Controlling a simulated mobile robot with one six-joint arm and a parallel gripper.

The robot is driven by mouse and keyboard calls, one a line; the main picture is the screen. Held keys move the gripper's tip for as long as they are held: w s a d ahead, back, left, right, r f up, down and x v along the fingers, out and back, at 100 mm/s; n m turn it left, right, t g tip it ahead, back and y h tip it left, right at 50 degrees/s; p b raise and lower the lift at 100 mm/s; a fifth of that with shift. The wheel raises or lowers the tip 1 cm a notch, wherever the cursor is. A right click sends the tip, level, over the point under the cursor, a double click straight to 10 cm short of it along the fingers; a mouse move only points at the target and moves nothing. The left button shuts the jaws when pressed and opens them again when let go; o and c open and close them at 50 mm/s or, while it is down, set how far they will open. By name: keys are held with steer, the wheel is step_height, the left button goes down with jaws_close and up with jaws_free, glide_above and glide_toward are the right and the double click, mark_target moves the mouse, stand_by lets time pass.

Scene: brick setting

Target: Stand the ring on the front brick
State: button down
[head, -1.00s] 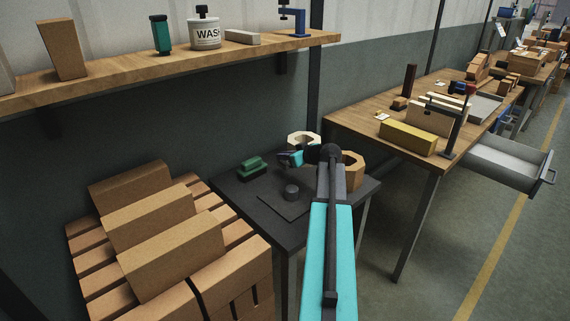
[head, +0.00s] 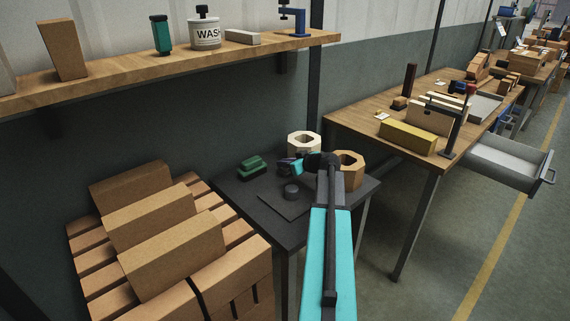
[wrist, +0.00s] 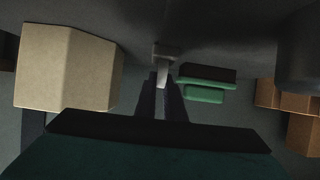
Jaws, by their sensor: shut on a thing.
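My gripper (head: 289,164) is low over the dark side table. In the wrist view its fingers (wrist: 162,88) are shut on a narrow pale grey thing (wrist: 163,72). Its full shape is hidden, so I cannot tell whether it is the ring. In the head view three long brown bricks lie in a row on the pallet, and the front brick (head: 173,262) is nearest me. The gripper is to their right, well apart from them. A cream hollow eight-sided piece (head: 304,144) and a tan hollow one (head: 348,171) stand on the side table beside the gripper.
A green stepped block (head: 252,167) and a dark round knob (head: 292,192) on a dark plate are near the gripper. The slatted pallet (head: 87,264) is at the left. A wooden shelf (head: 180,61) runs above. A workbench (head: 355,123) with an open drawer stands at the right.

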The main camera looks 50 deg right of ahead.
steer(key=shift+f, duration=0.15)
steer(key=c, duration=1.8)
jaws_free()
steer(key=shift+c, duration=0.2)
steer(key=shift+r, duration=0.2)
steer(key=v, duration=1.2)
steer(key=shift+b, duration=0.4)
steer(key=shift+o, duration=0.4)
